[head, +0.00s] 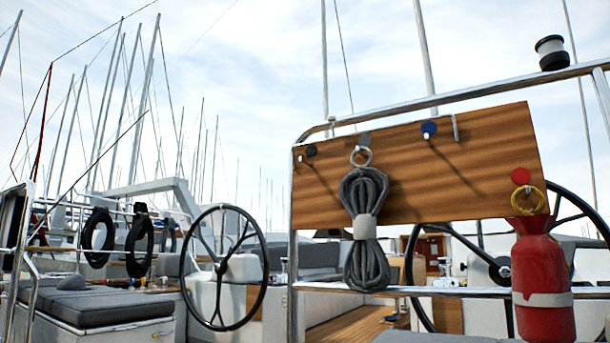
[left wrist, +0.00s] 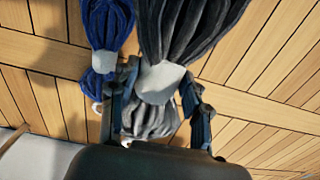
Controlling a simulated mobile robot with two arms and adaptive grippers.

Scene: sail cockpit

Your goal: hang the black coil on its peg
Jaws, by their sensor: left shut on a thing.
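In the left wrist view my left gripper (left wrist: 155,105) is shut on the black coil (left wrist: 190,35) at its pale band (left wrist: 160,80). A greyer bundle below the band lies between the fingers; I cannot tell if it is the same coil. In the head view a wooden board (head: 460,180) hangs on the rail. A black peg (head: 311,151) at its left end is bare. A grey coil (head: 366,250) hangs by a ring left of the board's middle. Neither gripper shows in the head view.
A blue coil (left wrist: 104,30) lies or hangs close beside the black one in the left wrist view, above planked wood. On the board, a blue peg (head: 429,129) is bare and a red bag (head: 542,280) hangs at the right. Steel rails (head: 440,292) cross in front.

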